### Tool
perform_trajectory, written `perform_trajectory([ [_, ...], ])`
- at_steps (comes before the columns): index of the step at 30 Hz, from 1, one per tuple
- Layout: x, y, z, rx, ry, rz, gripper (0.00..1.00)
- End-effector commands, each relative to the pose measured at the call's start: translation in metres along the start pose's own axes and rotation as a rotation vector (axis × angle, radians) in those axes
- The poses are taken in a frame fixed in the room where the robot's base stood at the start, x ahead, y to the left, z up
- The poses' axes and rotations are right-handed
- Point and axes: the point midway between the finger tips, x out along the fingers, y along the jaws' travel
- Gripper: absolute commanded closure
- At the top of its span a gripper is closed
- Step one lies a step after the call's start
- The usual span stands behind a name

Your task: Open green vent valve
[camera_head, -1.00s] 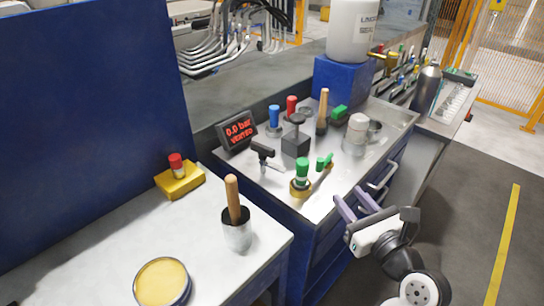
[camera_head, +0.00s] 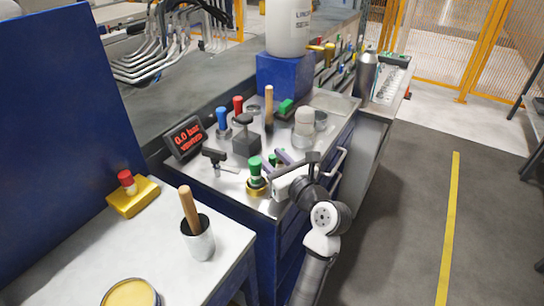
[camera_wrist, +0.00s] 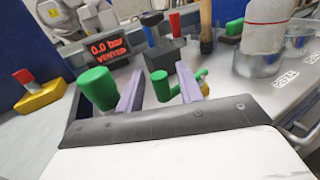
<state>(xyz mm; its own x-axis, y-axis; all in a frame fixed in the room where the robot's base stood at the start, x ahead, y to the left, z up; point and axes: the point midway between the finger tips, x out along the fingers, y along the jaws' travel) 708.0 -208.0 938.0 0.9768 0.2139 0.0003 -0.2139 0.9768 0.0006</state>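A green-handled valve (camera_wrist: 188,84) with some brass at its base shows in the wrist view, between and partly behind my fingers. My gripper (camera_wrist: 159,69) is open with its two purple fingers apart, the valve's green parts in and beyond the gap. I cannot tell whether they touch. A larger green knob (camera_wrist: 98,89) stands just outside the left finger. In the head view this knob (camera_head: 255,167) sits on a brass base at the bench front, and my gripper (camera_head: 274,158) is right beside it, hiding much of the valve.
A display (camera_head: 185,137) reads 0.0 bar, vented. A black lever (camera_head: 214,156), a black block (camera_head: 246,142), a blue knob (camera_head: 222,118) and a red knob (camera_head: 238,105) stand behind. A white-topped jar (camera_head: 303,125) stands to the right. The floor at right is clear.

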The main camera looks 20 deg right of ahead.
Motion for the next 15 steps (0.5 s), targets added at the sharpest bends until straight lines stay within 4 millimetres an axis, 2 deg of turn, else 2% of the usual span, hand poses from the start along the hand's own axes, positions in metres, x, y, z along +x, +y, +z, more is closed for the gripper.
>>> perform_trajectory([
  [11,0.0062,0.0002,-0.0003,0.000,0.000,0.000,0.64],
  [15,0.0060,0.0001,-0.0003,0.000,0.000,0.000,0.82],
])
